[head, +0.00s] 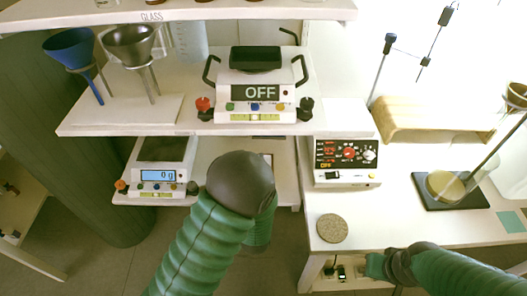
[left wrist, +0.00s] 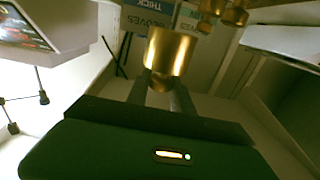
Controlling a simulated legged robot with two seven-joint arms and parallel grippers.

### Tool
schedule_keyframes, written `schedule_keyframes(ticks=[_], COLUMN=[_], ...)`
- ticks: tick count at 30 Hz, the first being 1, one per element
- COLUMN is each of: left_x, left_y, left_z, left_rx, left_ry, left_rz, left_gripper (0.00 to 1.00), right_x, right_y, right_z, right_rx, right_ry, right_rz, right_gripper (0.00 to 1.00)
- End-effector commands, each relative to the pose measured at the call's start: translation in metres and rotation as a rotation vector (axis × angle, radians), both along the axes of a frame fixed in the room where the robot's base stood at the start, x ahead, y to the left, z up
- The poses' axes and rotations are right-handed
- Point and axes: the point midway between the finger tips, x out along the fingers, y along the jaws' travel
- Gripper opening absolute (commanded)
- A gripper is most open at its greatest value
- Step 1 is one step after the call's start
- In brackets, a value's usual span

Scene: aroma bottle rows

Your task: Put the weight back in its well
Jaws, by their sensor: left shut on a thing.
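A brass cylindrical weight (left wrist: 170,52) is held between the two dark fingers of my left gripper (left wrist: 162,82) in the left wrist view. The weight is off any visible surface there. In the head view my left arm reaches up the middle, and its dark joint hides the left gripper and the weight. Other brass weights (left wrist: 234,14) show at the top of the left wrist view, beyond the held one. I cannot make out an empty well in either view. My right gripper (head: 374,266) is low at the right table's front edge; its fingers are unclear.
A scale reading 0 g (head: 158,176) stands on the lower shelf, left of my arm. A device marked OFF (head: 255,100) stands on the shelf above. A red-dial hotplate (head: 346,160), a cork disc (head: 332,228) and a wooden stand (head: 430,120) are on the right table.

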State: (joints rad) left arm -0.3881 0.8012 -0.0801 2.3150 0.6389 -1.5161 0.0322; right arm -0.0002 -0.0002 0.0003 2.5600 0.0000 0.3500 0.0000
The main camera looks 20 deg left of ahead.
Motion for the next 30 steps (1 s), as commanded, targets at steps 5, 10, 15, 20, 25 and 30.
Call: schedule_keyframes(ticks=[5,10,15,20,25,30], left_x=[0.049,0.082,0.094,0.099,0.099,0.099], left_y=[0.005,0.009,0.010,0.011,0.011,0.011], left_z=[-0.002,-0.005,-0.006,-0.022,-0.042,-0.041], left_rx=[0.001,0.001,0.001,0.002,0.002,0.002], left_ry=[-0.011,-0.009,-0.008,-0.004,-0.006,-0.009], left_rz=[0.000,-0.001,-0.002,-0.002,-0.002,-0.002], left_gripper=[0.00,0.00,0.00,0.00,0.00,0.00], right_x=[0.000,0.000,0.000,0.000,0.000,0.000], right_y=[0.000,0.000,0.000,0.000,0.000,0.000], right_z=[-0.005,-0.008,-0.009,-0.015,-0.019,-0.018], right_rx=[0.000,0.000,0.000,0.000,0.000,0.000], right_ry=[0.000,0.000,0.000,0.000,0.000,0.000], right_rz=[0.000,-0.001,-0.001,-0.001,0.000,0.000], right_gripper=[0.00,0.00,0.00,0.00,0.00,0.00])
